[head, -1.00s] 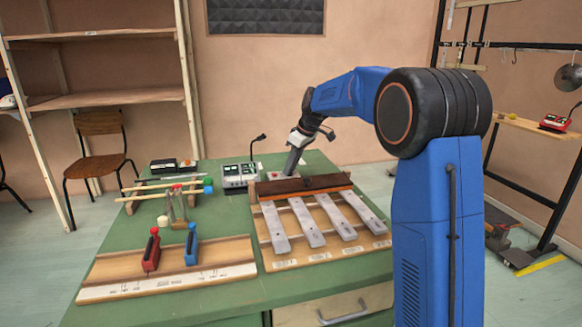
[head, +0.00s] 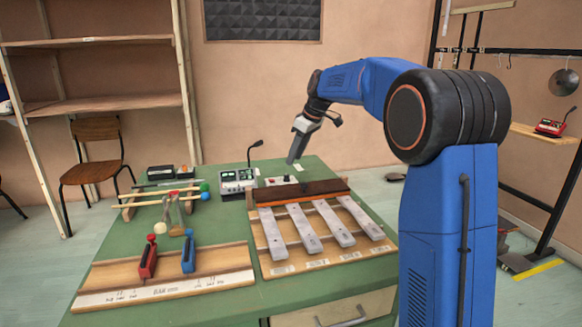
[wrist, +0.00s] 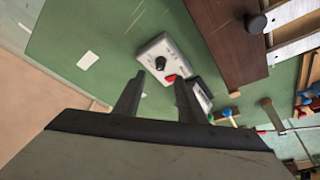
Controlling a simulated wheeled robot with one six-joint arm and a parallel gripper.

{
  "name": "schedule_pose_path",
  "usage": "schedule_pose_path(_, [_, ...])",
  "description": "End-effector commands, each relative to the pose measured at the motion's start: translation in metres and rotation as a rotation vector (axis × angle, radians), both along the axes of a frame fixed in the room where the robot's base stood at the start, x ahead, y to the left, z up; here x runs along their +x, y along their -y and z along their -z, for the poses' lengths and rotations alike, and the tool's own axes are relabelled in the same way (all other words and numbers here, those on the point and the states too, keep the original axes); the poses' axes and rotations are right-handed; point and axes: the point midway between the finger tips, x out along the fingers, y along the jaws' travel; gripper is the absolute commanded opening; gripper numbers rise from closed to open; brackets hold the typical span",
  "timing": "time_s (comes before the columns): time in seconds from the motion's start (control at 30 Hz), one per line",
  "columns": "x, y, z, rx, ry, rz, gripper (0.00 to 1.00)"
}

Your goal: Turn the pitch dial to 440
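A small light-grey box (wrist: 163,52) carries a round black dial (wrist: 161,62) and a red part (wrist: 171,78). In the head view the box (head: 281,180) stands on the green table behind the metal bars, but its dial is too small to read. My gripper (head: 294,160) hangs above the table near the back of this box, pointing down at a slant. In the wrist view its two fingers (wrist: 160,77) are apart with nothing between them. The dial shows just beyond the fingertips, apart from them. I cannot read any scale marks or a 440 mark.
A grey device with a bent microphone (head: 237,180) stands left of the box. A dark-topped rack with several metal bars (head: 303,230) lies in front. A wooden tray with red and blue clamps (head: 160,285) and mallets fill the left. The table's back right is clear.

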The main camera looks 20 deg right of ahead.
Motion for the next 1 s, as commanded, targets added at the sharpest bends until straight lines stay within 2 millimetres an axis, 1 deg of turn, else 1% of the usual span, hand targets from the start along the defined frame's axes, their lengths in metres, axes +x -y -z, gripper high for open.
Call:
schedule_pose_path(0.03, [-0.003, 0.003, -0.010, 0.000, 0.001, 0.000, 0.37])
schedule_pose_path(0.2, [-0.012, 0.012, -0.042, 0.000, 0.003, 0.000, 0.37])
schedule_pose_path(0.33, [-0.018, 0.019, -0.063, 0.000, 0.003, 0.001, 0.37])
schedule_pose_path(0.5, [-0.024, 0.024, -0.082, 0.001, 0.001, 0.000, 0.37])
schedule_pose_path(0.7, [-0.027, 0.026, -0.090, 0.000, 0.000, 0.000, 0.37])
schedule_pose_path(1.0, [-0.027, 0.026, -0.090, 0.000, 0.000, 0.000, 0.37])
